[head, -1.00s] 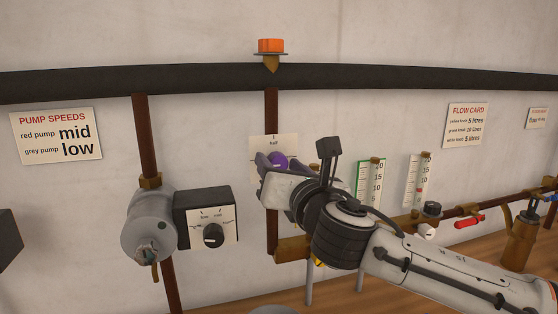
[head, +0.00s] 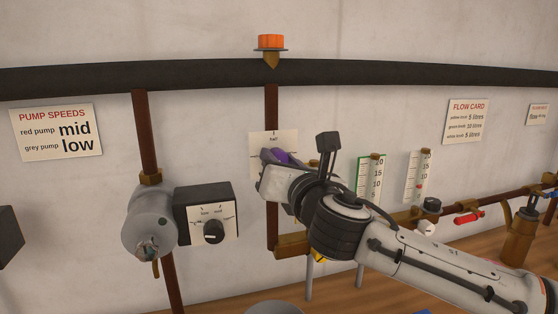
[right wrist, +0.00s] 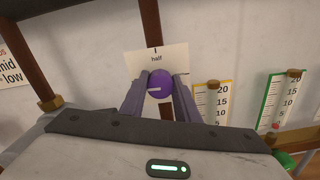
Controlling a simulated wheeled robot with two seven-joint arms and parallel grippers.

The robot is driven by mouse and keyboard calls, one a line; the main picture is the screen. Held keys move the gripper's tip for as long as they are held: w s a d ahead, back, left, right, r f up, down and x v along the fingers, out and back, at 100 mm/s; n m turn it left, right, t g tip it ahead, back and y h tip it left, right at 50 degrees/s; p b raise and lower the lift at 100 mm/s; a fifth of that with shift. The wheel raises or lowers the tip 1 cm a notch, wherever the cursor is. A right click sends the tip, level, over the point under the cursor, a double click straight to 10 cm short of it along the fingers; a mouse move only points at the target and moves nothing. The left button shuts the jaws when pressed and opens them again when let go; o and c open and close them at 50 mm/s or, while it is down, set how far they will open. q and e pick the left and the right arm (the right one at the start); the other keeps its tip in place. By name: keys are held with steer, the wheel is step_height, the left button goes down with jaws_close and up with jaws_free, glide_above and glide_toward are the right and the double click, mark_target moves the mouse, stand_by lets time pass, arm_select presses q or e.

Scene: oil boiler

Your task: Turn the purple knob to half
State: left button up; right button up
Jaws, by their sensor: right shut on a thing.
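The purple knob (right wrist: 160,84) sits on a white plate marked "half" (right wrist: 157,59), with a tick above the word. In the right wrist view a light pointer line on the knob's face points to the left, roughly level, away from the tick. My right gripper (right wrist: 160,90) has one finger on each side of the knob and is shut on it. In the head view the knob (head: 281,157) is partly hidden by my right gripper (head: 277,160), and the plate (head: 287,140) shows behind. My left gripper is not in view.
A grey pump (head: 149,222) with a black dial box (head: 205,215) stands left of the gripper. A brown pipe (head: 271,112) runs down behind the plate. Gauges (head: 417,178) and a red-handled valve (head: 468,218) are to the right.

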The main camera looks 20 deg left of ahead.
steer(key=m, duration=0.4)
steer(key=shift+m, duration=0.3)
steer(key=m, duration=0.9)
steer(key=shift+m, duration=1.8)
steer(key=o, duration=1.1)
steer(key=shift+c, duration=0.2)
